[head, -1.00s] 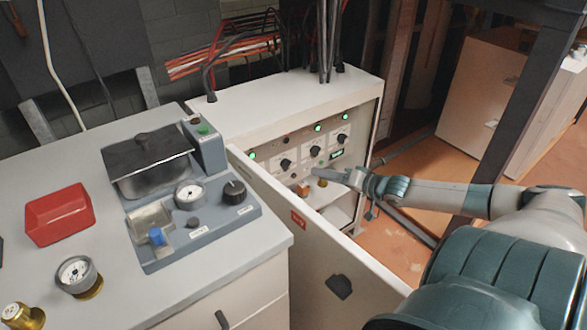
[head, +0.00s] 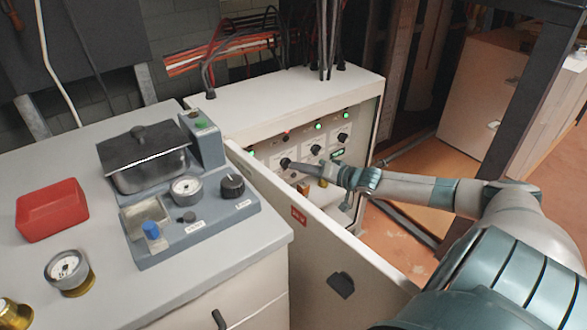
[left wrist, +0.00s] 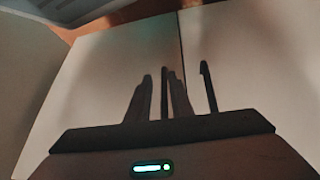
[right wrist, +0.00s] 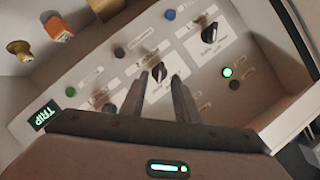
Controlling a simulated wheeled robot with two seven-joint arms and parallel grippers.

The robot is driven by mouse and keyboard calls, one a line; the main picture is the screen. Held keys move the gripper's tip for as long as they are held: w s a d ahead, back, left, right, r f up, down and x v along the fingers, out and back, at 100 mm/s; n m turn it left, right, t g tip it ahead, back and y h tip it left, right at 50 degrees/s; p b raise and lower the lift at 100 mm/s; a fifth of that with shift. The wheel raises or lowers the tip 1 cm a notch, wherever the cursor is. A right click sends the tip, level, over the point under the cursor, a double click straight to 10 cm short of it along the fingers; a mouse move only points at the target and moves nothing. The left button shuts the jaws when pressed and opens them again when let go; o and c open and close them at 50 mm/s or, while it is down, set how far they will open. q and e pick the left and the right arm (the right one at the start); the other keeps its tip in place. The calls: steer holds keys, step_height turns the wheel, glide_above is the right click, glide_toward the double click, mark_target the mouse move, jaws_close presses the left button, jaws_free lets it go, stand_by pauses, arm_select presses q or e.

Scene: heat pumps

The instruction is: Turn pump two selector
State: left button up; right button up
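The white control cabinet (head: 300,95) has a front panel with three black selector knobs. The left knob (head: 285,163), middle knob (head: 316,150) and right knob (head: 343,138) show in the head view; their labels are unreadable. My right gripper (head: 291,164) overlaps the left knob in the head view. In the right wrist view its open fingers (right wrist: 163,80) point at the middle one of three knobs (right wrist: 158,73), which shows between the tips; I cannot tell contact. My left gripper (left wrist: 160,85) is open and empty, facing a pale surface with shadows on it.
An open cabinet door (head: 310,250) stands left of my right arm. A grey bench (head: 90,125) carries a red tray (head: 50,210), a gauge (head: 68,270) and a grey device (head: 190,230). A lit TRIP display (right wrist: 45,116) and green lamp (right wrist: 227,72) are on the panel. A dark post (head: 525,100) stands right.

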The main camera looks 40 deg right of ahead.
mark_target(286, 164)
steer(key=shift+b+x, duration=0.4)
steer(key=shift+x, duration=1.6)
jaws_close()
